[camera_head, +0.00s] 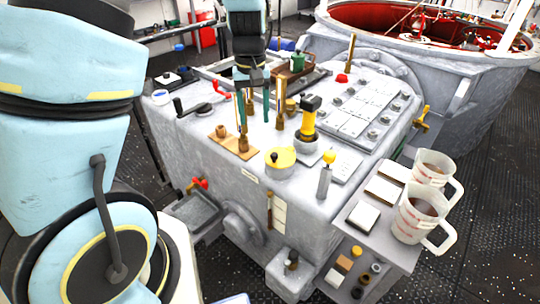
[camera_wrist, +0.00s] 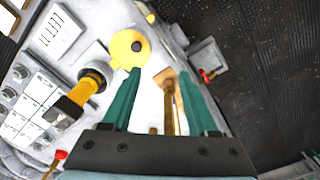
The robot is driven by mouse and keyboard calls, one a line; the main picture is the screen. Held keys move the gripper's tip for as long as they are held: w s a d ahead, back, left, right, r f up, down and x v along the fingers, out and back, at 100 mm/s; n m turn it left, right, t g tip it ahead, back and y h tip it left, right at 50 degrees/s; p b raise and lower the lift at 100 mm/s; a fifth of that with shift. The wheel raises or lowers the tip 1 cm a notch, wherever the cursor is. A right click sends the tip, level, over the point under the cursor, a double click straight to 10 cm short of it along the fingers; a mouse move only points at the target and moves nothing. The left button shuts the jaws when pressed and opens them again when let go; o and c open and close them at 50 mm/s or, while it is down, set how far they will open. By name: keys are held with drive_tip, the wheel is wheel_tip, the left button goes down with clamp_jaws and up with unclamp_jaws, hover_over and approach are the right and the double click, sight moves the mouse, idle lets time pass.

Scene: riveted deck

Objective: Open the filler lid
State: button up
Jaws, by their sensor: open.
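A round yellow lid with a dark knob (camera_head: 281,158), which looks like the filler lid, lies flat on the grey machine top near its front edge. It also shows in the wrist view (camera_wrist: 122,45) at the top, just beyond the left finger. My gripper (camera_head: 261,122) points down over the machine, behind and a little left of the lid, apart from it. Its two teal fingers (camera_wrist: 158,75) are spread open. A brass rod on a tan plate (camera_wrist: 170,105) shows between them in the wrist view; whether they touch it cannot be told.
A yellow-and-black handle (camera_head: 309,118) stands right of the lid, and a yellow-knobbed lever (camera_head: 326,172) in front of it. A tan plate (camera_head: 233,142) with brass parts lies to the left. Two measuring jugs (camera_head: 420,212) stand on the right side shelf.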

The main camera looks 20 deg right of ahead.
hover_over(274, 154)
wheel_tip(274, 154, down, 2)
wheel_tip(274, 154, down, 11)
drive_tip(key=shift+f+p, duration=0.1)
drive_tip(key=shift+p, duration=0.5)
drive_tip(key=shift+c, duration=0.3)
clamp_jaws()
idle(0.8)
